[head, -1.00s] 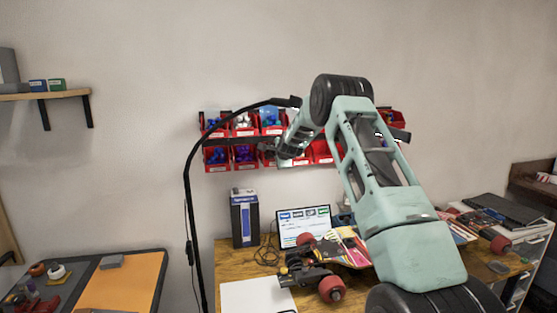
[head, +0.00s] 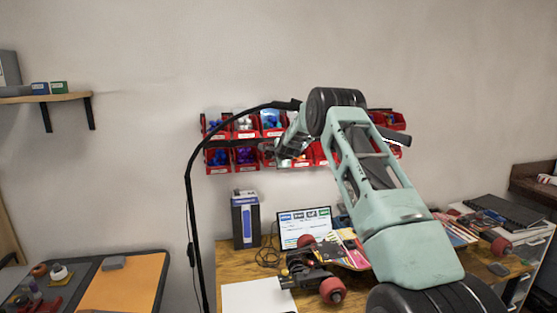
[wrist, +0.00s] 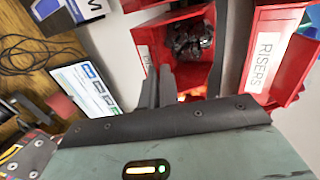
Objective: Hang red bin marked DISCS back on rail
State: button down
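My gripper (wrist: 158,86) is among the red bins on the wall. I cannot tell whether a thin bin wall is between the fingers. In the head view, my gripper (head: 284,152) is at the lower row of bins, partly hidden by my arm. No label reading DISCS is legible, so I cannot tell which bin it is. A grey strip (wrist: 234,45), seemingly the rail, runs between the bin rows.
A red bin labelled RISERS (wrist: 285,50) is close on the right. Below the bins, the workbench holds a tablet (head: 304,222), a blue-and-dark box (head: 245,220) and a skateboard (head: 350,250). A black lamp arm (head: 188,200) rises left of the bins.

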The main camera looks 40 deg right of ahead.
jog(key=shift+w+d+p, duration=0.5)
jog(key=shift+w+p, duration=0.05)
jog(key=shift+w, duration=0.3)
jog(key=shift+f+b, duration=0.75)
jog(key=shift+b, duration=0.1)
dwell(1.1)
dwell(0.4)
jog(key=c, duration=1.6)
grip_release()
jog(key=b+v, duration=0.7)
jog(key=v, duration=1)
jog(key=shift+s+r, duration=0.15)
jog(key=shift+s, duration=0.05)
